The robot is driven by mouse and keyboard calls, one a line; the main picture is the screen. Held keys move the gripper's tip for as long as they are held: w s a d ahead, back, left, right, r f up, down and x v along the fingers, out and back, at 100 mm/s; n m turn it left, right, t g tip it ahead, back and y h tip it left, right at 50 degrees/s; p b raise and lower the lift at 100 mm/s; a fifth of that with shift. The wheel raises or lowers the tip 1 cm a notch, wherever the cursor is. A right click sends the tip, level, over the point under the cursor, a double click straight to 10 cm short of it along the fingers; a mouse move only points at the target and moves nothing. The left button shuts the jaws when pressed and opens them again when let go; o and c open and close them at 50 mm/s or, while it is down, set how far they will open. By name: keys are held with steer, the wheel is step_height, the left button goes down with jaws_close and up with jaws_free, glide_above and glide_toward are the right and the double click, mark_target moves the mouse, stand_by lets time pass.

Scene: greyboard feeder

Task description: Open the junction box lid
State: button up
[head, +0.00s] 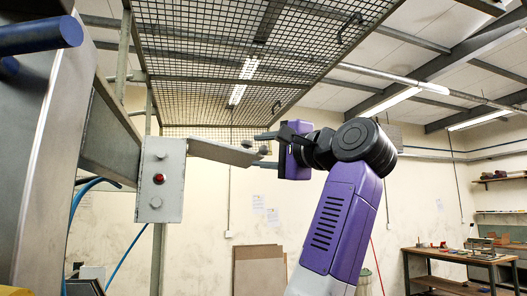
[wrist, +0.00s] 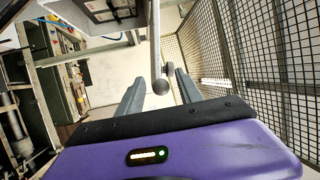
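The grey junction box (head: 172,208) is at left in the head view, with a red button (head: 159,178) on the face toward me. Its lid (head: 225,152) stands out to the right from the box's upper part, swung open. The wrist view shows the lid edge-on (wrist: 155,40) and part of the box (wrist: 105,12) at the top. A round dark knob (wrist: 160,87) is at the lid's free end. My gripper (head: 266,149) is at that end, its fingers (wrist: 158,80) apart on either side of the knob. Gaps show between knob and fingers.
A wire mesh guard (head: 260,50) hangs above my arm; mesh also fills the right of the wrist view (wrist: 270,70). A metal post (head: 158,260) stands beneath the box. A workbench (head: 460,258) stands far right. Open space lies below the lid.

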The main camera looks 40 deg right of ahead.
steer(key=s+f+b, duration=0.1)
steer(key=s+b, duration=0.2)
steer(key=s, duration=0.4)
steer(key=shift+s+d+f, duration=0.2)
steer(key=shift+s, duration=0.15)
